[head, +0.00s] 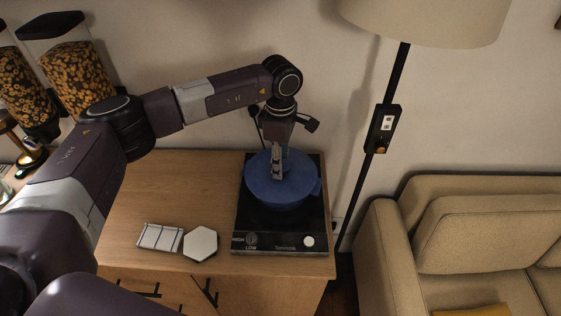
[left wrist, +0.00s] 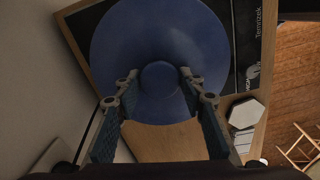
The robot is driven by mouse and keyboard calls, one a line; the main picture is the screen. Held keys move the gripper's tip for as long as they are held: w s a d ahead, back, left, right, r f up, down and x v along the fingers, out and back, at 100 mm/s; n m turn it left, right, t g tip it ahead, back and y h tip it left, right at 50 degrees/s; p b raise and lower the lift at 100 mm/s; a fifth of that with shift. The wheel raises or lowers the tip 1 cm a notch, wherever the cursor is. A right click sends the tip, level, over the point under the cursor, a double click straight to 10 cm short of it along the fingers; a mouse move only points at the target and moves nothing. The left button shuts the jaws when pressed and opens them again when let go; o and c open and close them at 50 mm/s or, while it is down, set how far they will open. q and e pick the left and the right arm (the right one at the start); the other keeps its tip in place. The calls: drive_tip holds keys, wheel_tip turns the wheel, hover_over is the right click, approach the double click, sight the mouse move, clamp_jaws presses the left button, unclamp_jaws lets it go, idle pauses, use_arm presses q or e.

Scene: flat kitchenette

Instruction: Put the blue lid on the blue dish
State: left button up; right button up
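The blue lid (head: 262,188) lies over the blue dish (head: 318,188) on a black hotplate, covering its opening. In the left wrist view the lid (left wrist: 160,30) is a wide blue disc with a round knob (left wrist: 160,78). My left gripper (head: 278,176) points down over the lid. In the left wrist view its fingers (left wrist: 159,76) stand apart on both sides of the knob, with small gaps showing. Whether the lid is fully seated is hard to tell. My right gripper is not in view.
The black hotplate (head: 245,225) sits at the right end of the wooden counter (head: 150,190). A white hexagonal coaster (head: 200,244) and a striped tile (head: 160,237) lie left of it. A lamp pole (head: 367,170) and sofa (head: 440,240) stand right. Cereal dispensers (head: 70,75) stand left.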

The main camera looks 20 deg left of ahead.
use_arm(q)
drive_tip(key=o, duration=0.4)
